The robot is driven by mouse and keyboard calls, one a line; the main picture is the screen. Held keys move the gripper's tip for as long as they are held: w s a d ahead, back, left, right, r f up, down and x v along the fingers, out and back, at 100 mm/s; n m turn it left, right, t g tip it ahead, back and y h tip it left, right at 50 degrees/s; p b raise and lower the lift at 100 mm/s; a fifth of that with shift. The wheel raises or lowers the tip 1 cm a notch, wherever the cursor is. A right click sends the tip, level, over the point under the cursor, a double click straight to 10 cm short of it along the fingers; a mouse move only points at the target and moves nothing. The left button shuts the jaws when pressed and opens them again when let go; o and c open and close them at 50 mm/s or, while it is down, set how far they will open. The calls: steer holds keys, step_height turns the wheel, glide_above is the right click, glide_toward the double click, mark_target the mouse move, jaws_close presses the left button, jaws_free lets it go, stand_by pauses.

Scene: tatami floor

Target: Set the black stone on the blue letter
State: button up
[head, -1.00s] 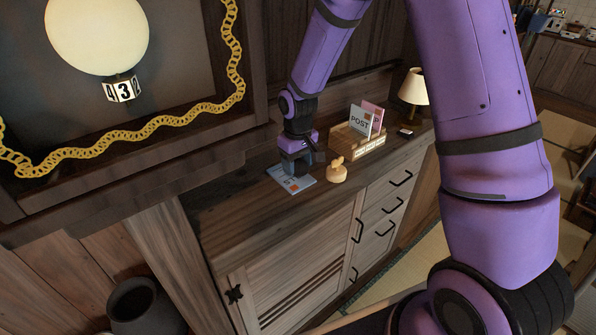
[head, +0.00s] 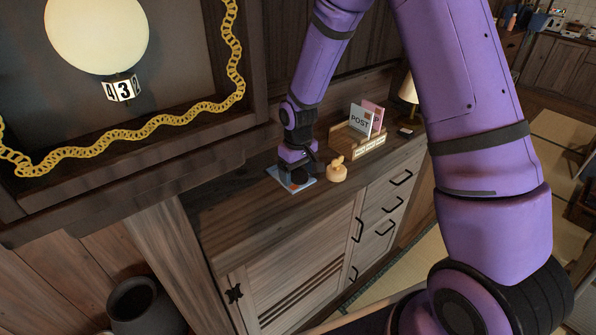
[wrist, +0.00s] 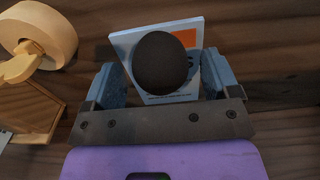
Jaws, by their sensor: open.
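The black stone (wrist: 160,62) shows in the wrist view as a dark rounded lump over the blue letter (wrist: 197,34). It appears to rest on the letter, though its underside is hidden. In the head view the letter (head: 273,172) lies flat on the wooden cabinet top, partly covered by my gripper (head: 297,174). In the wrist view my gripper (wrist: 163,76) is open, with one blue-grey finger on each side of the stone and a gap beside it. In the head view I cannot make out the stone apart from the dark gripper.
A small tan figure (head: 337,171) stands just right of the letter. Behind it are a wooden letter holder (head: 345,141) with a POST card and a lamp (head: 408,90). The cabinet top (head: 235,207) is bare on the near left.

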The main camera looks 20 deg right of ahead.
step_height(320, 180, up, 11)
step_height(320, 180, up, 10)
steer(key=t, duration=0.1)
glide_above(298, 170)
steer(key=s+d, duration=0.2)
steer(key=s, duration=0.3)
steer(key=s+d+r+m+t, duration=0.1)
steer(key=s+r, duration=0.5)
steer(key=s, duration=0.6)
steer(key=s+d+r+m+t, duration=0.2)
steer(key=s+r, duration=0.4)
steer(key=s, duration=0.6)
steer(key=shift+s+d+m+t, duration=0.25)
steer(key=shift+d+t, duration=0.35)
steer(key=shift+d, duration=0.4)
steer(key=shift+w, duration=0.1)
